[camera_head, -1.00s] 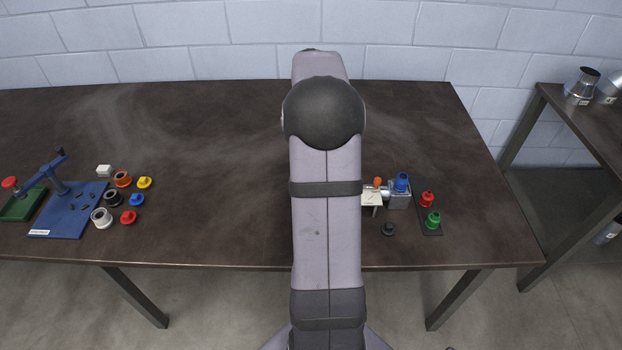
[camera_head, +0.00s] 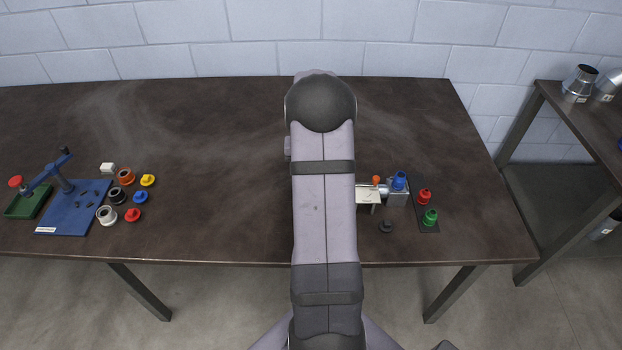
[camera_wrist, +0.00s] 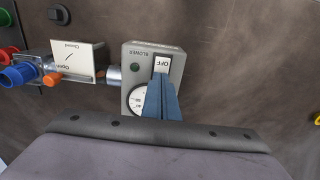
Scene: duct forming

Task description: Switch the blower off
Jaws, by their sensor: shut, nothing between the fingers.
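The grey blower box (camera_wrist: 133,52) stands at the middle of the wrist view, marked BLOWER. On its face are a white switch plate (camera_wrist: 162,64) reading OFF, a dark green lamp (camera_wrist: 135,67) and a round white dial (camera_wrist: 135,102), partly covered by my fingers. My gripper (camera_wrist: 161,78) is shut and empty, its blue fingers pointing at the lower edge of the switch plate. I cannot tell whether the tips touch it. In the head view my arm hides the blower box and gripper.
Left of the box, a metal pipe joins it to a valve with an Open/Closed plate (camera_wrist: 77,62), an orange knob (camera_wrist: 53,78) and a blue fitting (camera_wrist: 18,75). Red (camera_head: 424,196) and green (camera_head: 430,217) fittings stand further right in the head view. The back of the table (camera_head: 220,120) is clear.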

